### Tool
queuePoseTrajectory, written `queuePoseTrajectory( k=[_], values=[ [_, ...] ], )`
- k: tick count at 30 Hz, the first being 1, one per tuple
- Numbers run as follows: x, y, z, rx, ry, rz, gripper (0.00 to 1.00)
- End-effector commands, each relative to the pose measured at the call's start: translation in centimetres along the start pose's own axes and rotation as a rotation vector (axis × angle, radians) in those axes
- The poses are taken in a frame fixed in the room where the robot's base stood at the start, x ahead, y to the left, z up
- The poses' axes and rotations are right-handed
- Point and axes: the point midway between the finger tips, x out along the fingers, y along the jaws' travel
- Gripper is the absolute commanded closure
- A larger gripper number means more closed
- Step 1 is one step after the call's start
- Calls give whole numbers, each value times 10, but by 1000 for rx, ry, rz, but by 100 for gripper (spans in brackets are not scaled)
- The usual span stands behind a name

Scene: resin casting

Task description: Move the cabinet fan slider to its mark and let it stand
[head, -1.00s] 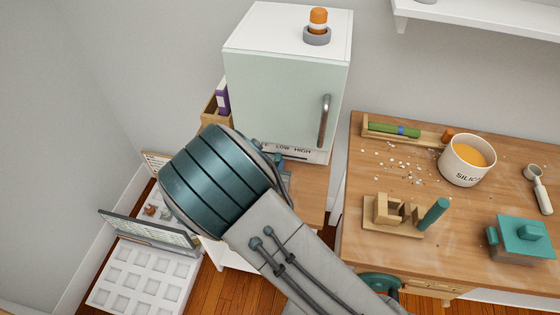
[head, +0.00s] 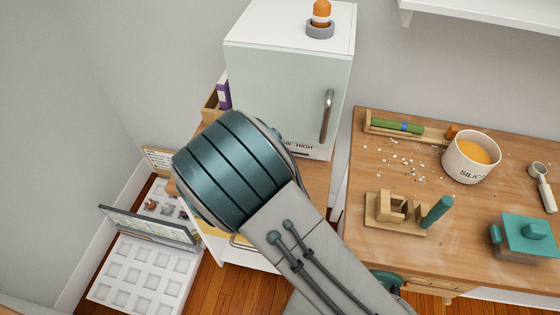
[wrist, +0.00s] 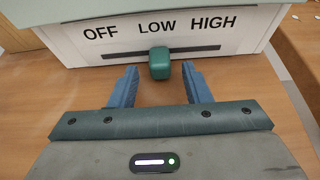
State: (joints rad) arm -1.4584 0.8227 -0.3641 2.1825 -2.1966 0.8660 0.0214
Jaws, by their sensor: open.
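The pale green cabinet (head: 285,95) stands at the back in the head view. Its lower front strip shows in the wrist view (wrist: 75,48), with OFF, LOW and HIGH printed above a dark slot (wrist: 205,50). The dark green fan slider (wrist: 160,63) sits near the middle of the slot, below LOW. No mark apart from the labels can be made out. My gripper (wrist: 160,80) is open, with its blue fingertips to the left and right of the slider and slightly short of it, apparently not touching. In the head view my arm hides the gripper and slider.
A wooden table (head: 310,185) lies under the cabinet. The workbench to the right holds an orange-filled silicone cup (head: 470,157), a wooden holder (head: 395,210) and a teal box (head: 525,240). An orange-capped bottle (head: 321,12) stands on the cabinet.

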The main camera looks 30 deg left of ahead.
Motion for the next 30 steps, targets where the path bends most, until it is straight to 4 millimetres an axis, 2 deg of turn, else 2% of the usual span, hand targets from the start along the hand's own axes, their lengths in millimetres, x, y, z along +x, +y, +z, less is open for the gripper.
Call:
queuePoseTrajectory(
  k=[5, 12, 18, 24, 30],
  values=[
    [-30, 1, 0, 2, 1, 4, 56],
    [-84, 1, -1, 1, 1, 5, 56],
    [-118, 1, 0, 2, 0, 4, 56],
    [-131, 1, 0, 0, 0, 1, 56],
    [-132, 0, 0, 0, 0, 1, 56]
  ],
)
